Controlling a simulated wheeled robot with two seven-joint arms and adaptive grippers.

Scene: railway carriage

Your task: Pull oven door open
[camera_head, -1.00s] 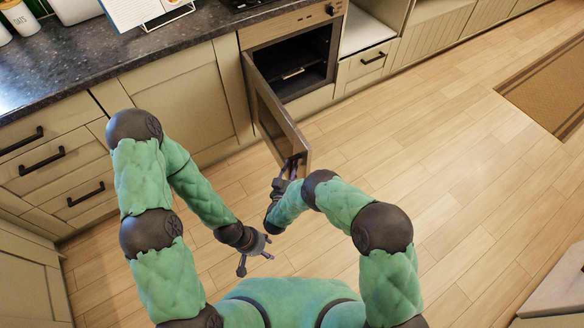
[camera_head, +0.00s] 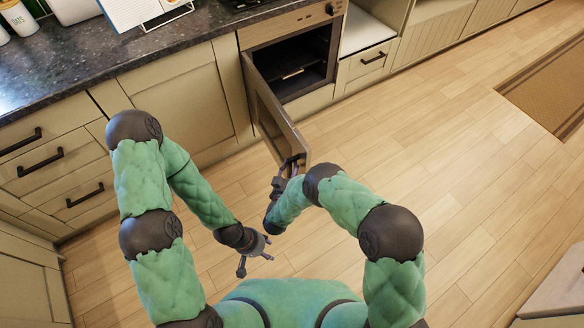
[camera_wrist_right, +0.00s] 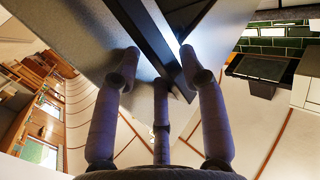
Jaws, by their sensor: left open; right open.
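The oven door (camera_head: 268,112) is swung wide open on its left side and stands out over the floor. The oven's dark inside (camera_head: 300,62) shows, with a rack in it. My right gripper (camera_head: 289,170) is at the door's free edge, by the handle. In the right wrist view its fingers are apart, with a dark bar (camera_wrist_right: 154,38), seemingly the handle, between the two outer fingertips. I cannot tell whether they touch it. My left gripper (camera_head: 257,260) is open and empty above the floor, lower left of the door.
The dark countertop (camera_head: 120,60) and cream drawers (camera_head: 55,160) run along the left and back. A brown rug (camera_head: 550,85) lies at the right. The wooden floor (camera_head: 430,150) to the right of the door is clear. A pale cabinet corner (camera_head: 555,295) is at lower right.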

